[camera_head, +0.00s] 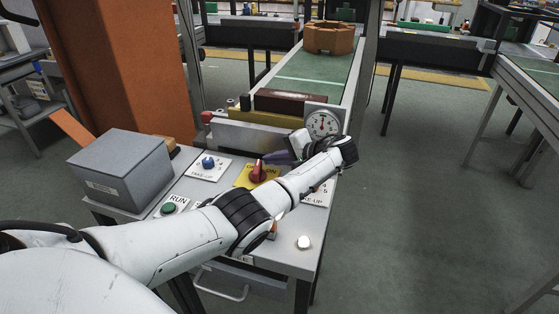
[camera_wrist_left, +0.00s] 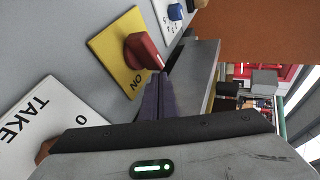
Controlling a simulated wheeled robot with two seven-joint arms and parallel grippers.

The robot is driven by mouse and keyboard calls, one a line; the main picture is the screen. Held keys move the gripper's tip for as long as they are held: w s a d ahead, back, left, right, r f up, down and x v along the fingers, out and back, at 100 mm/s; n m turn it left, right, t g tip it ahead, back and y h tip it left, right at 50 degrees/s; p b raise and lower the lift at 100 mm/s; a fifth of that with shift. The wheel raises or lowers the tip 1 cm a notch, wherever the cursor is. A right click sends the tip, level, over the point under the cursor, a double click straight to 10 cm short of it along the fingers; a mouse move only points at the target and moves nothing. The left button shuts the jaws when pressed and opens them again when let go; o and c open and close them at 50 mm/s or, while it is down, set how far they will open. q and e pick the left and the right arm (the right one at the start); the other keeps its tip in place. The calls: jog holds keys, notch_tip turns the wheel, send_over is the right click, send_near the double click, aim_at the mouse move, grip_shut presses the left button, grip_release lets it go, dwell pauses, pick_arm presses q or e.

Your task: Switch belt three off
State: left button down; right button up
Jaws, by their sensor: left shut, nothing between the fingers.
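A red rotary knob (camera_head: 258,171) sits on a yellow plate (camera_head: 244,180) marked OFF and ON, on the grey control panel (camera_head: 285,238). In the left wrist view the red knob (camera_wrist_left: 142,51) stands on the yellow plate (camera_wrist_left: 107,47), with ON readable near the fingers. My left gripper (camera_head: 272,156) is shut and empty, its dark purple fingertips close beside the knob. In the left wrist view the fingertips (camera_wrist_left: 160,78) lie right by the knob's end; I cannot tell whether they touch. My left forearm covers part of the panel. My right gripper is out of view.
A blue take-up knob (camera_head: 208,162), a green RUN button (camera_head: 168,208) and a round gauge (camera_head: 322,123) surround the knob. A grey box (camera_head: 121,168) stands at the panel's left. A conveyor with a green belt (camera_head: 310,78) carrying a brown ring-shaped part (camera_head: 328,38) lies behind.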

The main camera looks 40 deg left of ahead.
pick_arm(q)
jog(key=shift+w+a, duration=0.15)
jog(key=shift+a, duration=0.3)
jog(key=shift+w+a, duration=0.1)
jog(key=shift+a, duration=0.45)
jog(key=shift+a, duration=0.15)
jog(key=v, duration=1)
jog(key=shift+r, duration=0.1)
dwell(0.5)
